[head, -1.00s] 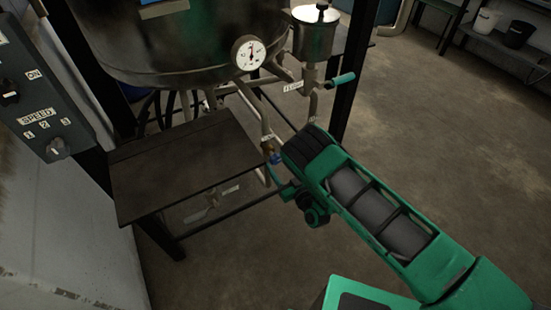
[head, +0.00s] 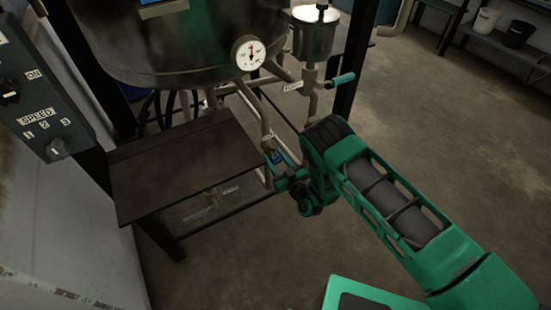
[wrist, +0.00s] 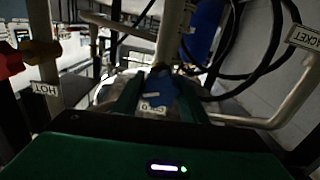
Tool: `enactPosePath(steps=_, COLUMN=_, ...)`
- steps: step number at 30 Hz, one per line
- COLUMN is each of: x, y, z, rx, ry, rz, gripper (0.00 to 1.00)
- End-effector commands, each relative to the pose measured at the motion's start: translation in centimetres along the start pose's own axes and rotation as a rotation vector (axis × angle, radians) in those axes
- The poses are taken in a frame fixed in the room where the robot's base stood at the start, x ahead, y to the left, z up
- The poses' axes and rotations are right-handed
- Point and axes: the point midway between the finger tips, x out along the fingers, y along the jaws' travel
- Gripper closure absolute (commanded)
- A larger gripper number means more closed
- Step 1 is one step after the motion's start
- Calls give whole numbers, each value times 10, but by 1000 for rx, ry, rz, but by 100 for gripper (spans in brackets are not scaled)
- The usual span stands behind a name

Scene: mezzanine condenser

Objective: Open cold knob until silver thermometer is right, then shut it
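The blue cold knob (wrist: 162,88) lies between my gripper's green fingers in the wrist view, with a COLD label (wrist: 152,108) just below it. In the head view the knob (head: 276,157) shows as a small blue patch under the vessel. My gripper (head: 279,158) is around it, one finger on either side; whether they touch it is unclear. In the wrist view the gripper (wrist: 160,98) looks open. The silver thermometer (head: 249,53) is a white dial on the vessel, its needle pointing about straight up; its numbers are too small to read.
A red knob (wrist: 10,62) and HOT label (wrist: 46,88) are left in the wrist view. A JACKET label (wrist: 304,38) and black hoses are right. A dark shelf (head: 185,160) is left of my gripper. A teal-handled valve (head: 342,79) stands above right.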

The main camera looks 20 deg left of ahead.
Motion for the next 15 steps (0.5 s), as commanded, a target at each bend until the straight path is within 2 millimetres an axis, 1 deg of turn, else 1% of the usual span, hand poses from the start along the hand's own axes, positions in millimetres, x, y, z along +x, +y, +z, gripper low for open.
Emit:
enactPosePath(steps=8, x=0, y=0, z=0, rx=38, ry=0, rz=0, gripper=83)
enactPosePath(steps=15, x=0, y=1, z=0, rx=176, ry=0, rz=1, gripper=83)
